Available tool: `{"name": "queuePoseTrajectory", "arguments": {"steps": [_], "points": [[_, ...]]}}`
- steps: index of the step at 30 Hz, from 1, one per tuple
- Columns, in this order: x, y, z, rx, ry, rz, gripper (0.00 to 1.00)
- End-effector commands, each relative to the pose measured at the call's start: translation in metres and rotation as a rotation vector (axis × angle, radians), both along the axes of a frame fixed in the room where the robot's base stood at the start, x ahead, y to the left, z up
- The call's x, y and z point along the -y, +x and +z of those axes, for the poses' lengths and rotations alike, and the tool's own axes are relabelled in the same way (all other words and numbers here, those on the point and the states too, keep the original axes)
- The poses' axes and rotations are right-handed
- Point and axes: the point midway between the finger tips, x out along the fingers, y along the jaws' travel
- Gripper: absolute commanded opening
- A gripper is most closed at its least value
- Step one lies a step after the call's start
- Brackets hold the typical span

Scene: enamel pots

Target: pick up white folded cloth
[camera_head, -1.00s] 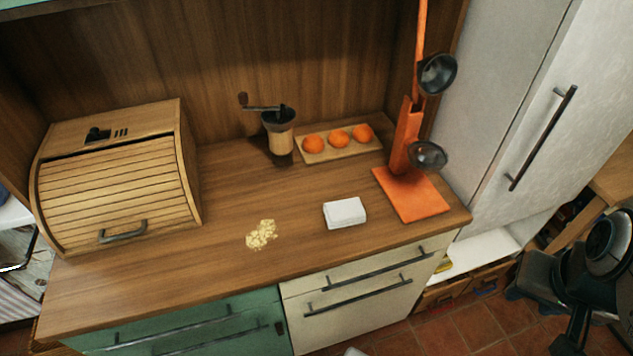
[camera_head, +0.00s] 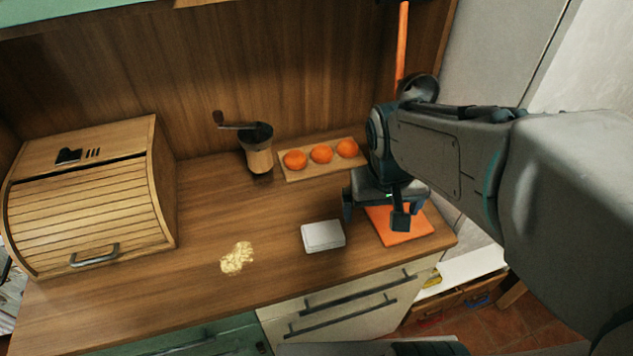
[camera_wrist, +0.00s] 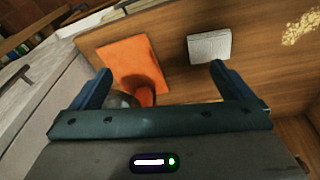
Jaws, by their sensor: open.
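The white folded cloth (camera_head: 323,236) lies flat on the wooden counter, left of the orange base of the ladle stand. It also shows in the wrist view (camera_wrist: 210,47), beyond my right-hand finger there. My gripper (camera_head: 374,215) is open and empty above the counter, to the right of the cloth and over the orange base. In the wrist view the two fingers of my gripper (camera_wrist: 160,80) are spread wide, with nothing between them but the ladle stand below. The cloth is apart from the fingers.
The orange ladle stand (camera_head: 412,234) stands close under my gripper, its upper part partly hidden by my arm. A board with three oranges (camera_head: 321,154) and a grinder (camera_head: 258,150) stand behind. Yellow crumbs (camera_head: 237,258) and a bread box (camera_head: 90,210) are left.

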Motion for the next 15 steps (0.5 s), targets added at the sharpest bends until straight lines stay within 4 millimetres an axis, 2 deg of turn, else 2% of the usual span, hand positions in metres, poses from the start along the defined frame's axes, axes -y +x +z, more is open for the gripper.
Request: {"name": "queuePoseTrajectory", "arguments": {"steps": [1,6,10,15], "points": [[-0.01,0.013,0.001,-0.032,-0.009,0.022,1.0],[-0.046,0.046,-0.014,-0.102,-0.008,0.088,1.0],[-0.07,0.064,-0.026,-0.142,0.015,0.123,1.0],[-0.089,0.076,-0.037,-0.171,0.044,0.146,1.0]]}}
